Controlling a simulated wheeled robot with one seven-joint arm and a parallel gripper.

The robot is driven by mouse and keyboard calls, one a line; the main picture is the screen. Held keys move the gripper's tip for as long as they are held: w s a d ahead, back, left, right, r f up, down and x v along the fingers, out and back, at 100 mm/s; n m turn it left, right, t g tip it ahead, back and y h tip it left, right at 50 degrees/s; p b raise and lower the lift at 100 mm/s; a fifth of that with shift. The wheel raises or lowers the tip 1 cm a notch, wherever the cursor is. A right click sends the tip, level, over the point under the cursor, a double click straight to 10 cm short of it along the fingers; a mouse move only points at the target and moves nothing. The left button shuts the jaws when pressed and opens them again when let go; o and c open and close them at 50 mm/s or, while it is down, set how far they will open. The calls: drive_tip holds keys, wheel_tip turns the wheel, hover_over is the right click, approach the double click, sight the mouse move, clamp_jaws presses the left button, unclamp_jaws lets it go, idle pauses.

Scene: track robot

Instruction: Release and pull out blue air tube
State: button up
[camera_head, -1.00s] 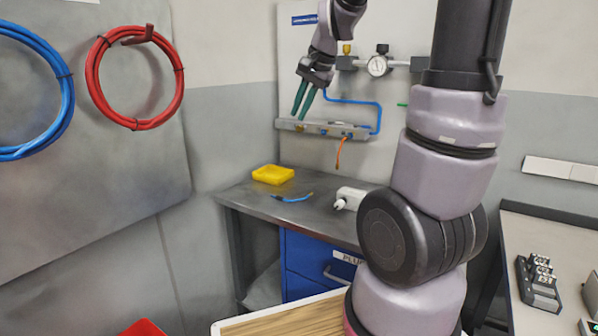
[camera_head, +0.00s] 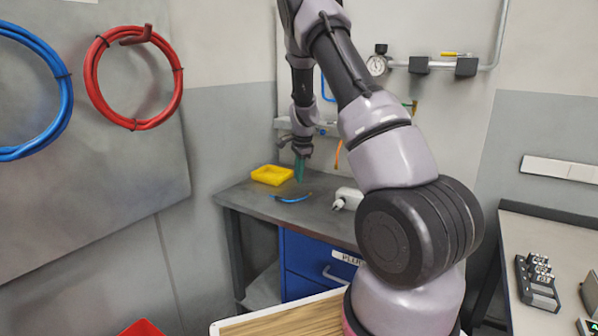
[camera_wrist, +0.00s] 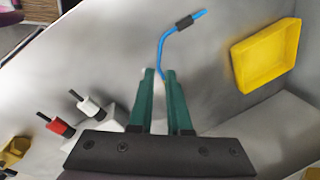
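A short loose blue tube (camera_head: 292,198) lies on the grey workbench beside a yellow tray. In the wrist view this tube (camera_wrist: 165,45) has a dark sleeve near one end and runs down behind my fingertips. My gripper (camera_head: 300,168) points down above the bench near it. In the wrist view its two green fingers (camera_wrist: 160,75) stand apart with a gap between them, and nothing is visibly clamped. Another blue tube (camera_head: 325,88) shows on the wall panel above the manifold bar (camera_head: 328,130), mostly hidden by my arm. An orange tube (camera_head: 338,152) hangs from the bar.
The yellow tray (camera_head: 272,175) stands at the bench's back left. A white device (camera_head: 347,198) stands right of the loose tube. A pressure gauge (camera_head: 377,66) is on the wall panel. Blue and red hose coils (camera_head: 132,120) hang at the left. The bench's front left is clear.

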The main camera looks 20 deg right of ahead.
sight(297, 203)
drive_tip(key=f, duration=0.3)
drive_tip(key=w+f, duration=0.1)
drive_tip(key=f, duration=0.5)
drive_tip(key=shift+w+a, duration=0.1)
drive_tip(key=shift+w, duration=0.3)
clamp_jaws()
